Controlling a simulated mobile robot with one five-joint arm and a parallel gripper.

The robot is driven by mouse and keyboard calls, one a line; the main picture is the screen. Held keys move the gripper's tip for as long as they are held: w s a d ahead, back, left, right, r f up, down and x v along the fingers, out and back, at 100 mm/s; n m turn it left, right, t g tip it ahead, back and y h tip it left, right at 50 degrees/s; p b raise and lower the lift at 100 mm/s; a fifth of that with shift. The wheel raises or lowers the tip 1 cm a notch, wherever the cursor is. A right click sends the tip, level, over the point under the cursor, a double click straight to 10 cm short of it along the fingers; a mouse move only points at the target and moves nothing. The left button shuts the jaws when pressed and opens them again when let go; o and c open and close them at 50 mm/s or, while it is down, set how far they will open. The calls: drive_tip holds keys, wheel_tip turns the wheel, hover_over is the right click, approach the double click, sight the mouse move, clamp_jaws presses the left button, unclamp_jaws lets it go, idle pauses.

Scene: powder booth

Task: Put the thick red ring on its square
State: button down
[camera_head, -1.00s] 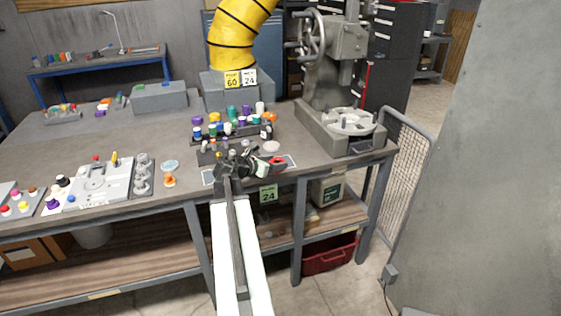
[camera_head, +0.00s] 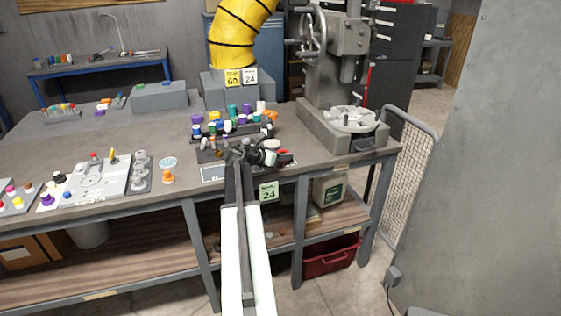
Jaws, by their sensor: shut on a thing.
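My gripper (camera_head: 270,156) is at the front edge of the long grey bench, in front of the rack of coloured plugs. Its jaws are shut on a red piece (camera_head: 282,152), which looks like the thick red ring. Only slivers of red show past the dark fingers, so its shape and its height above the bench are hard to tell. A pale-outlined marking (camera_head: 212,173) shows on the bench left of my gripper. My arm hides much of the bench there, and I cannot tell which square belongs to the ring.
A rack of coloured plugs (camera_head: 222,137) stands just behind my gripper. A grey press (camera_head: 340,120) is at the right end. A small orange piece (camera_head: 167,177) and a grey fixture plate (camera_head: 100,178) lie to the left. A mesh guard (camera_head: 412,165) stands right of the bench.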

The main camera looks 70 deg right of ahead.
drive_tip(key=shift+f, duration=0.15)
drive_tip(key=shift+f, duration=0.15)
drive_tip(key=c, duration=0.6)
unclamp_jaws()
drive_tip(key=shift+r+p, duration=0.35)
drive_tip(key=shift+p, duration=0.05)
drive_tip(key=p+v, duration=0.4)
drive_tip(key=v, duration=0.7)
drive_tip(key=shift+w+a, duration=0.15)
drive_tip(key=shift+a, duration=0.3)
